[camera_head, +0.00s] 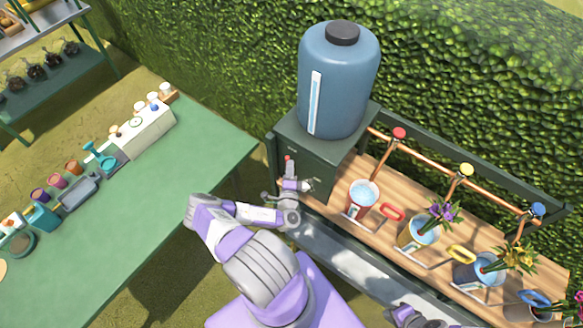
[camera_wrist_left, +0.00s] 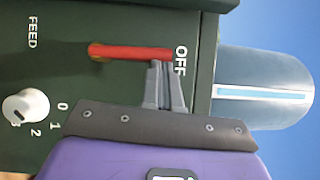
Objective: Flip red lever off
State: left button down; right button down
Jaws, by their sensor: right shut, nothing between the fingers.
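The red lever (camera_wrist_left: 130,51) lies across the dark green panel in the left wrist view, its free end beside the word OFF. In the head view it is a small red spot (camera_head: 287,158) on the green box under the blue tank. My left gripper (camera_head: 305,186) is at the front of this box. In the left wrist view its fingers (camera_wrist_left: 164,68) are close together, with their tips at the lower edge of the lever near its OFF end. Whether they touch it is unclear. My right gripper (camera_head: 393,312) is shut at the bottom edge, partly cut off.
A white knob (camera_wrist_left: 26,106) and the label FEED are on the same panel. The blue tank (camera_head: 338,85) stands on the box. A wooden bench (camera_head: 320,208) with flower buckets and a copper pipe is at the right. A green table (camera_head: 130,215) stands at the left.

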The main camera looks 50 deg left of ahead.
pick_arm(q)
jog(key=w+d+v, duration=0.2)
jog(key=v, duration=1)
jog(key=shift+d+r, duration=0.25)
jog(key=shift+r, duration=0.05)
jog(key=shift+s, duration=0.15)
